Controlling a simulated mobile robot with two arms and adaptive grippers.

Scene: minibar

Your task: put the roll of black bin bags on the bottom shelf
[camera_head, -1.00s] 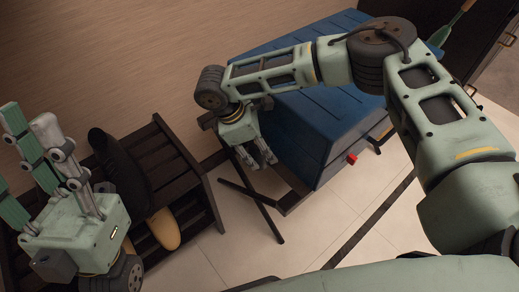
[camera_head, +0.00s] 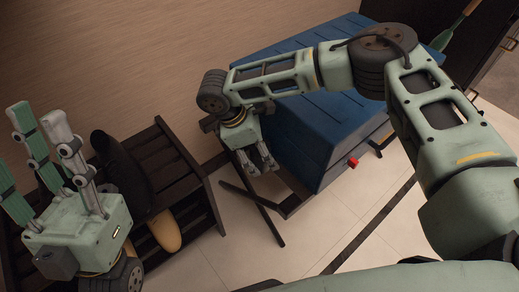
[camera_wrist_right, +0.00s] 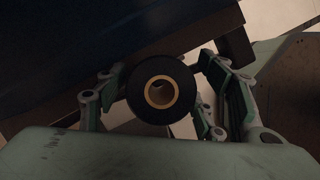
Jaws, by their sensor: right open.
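The roll of black bin bags (camera_wrist_right: 137,92) shows end-on in the right wrist view, with a tan core ring. It lies between the spread fingers of my open right gripper (camera_wrist_right: 168,108); I cannot tell whether any finger touches it. In the head view my right gripper (camera_head: 263,168) points down beside the blue case, and I cannot make out the roll there. A dark slatted wooden shelf unit (camera_head: 195,178) stands at the left; its lower level is mostly hidden. My left gripper (camera_head: 30,140) is in front of it, fingers up, spread and empty.
A black boot-like item (camera_head: 122,170) and a tan rounded item (camera_head: 165,230) are at the shelf unit. A large blue case (camera_head: 320,110) on a dark folding stand (camera_head: 262,215) is close by my right gripper. Pale floor tiles (camera_head: 330,225) are clear in front.

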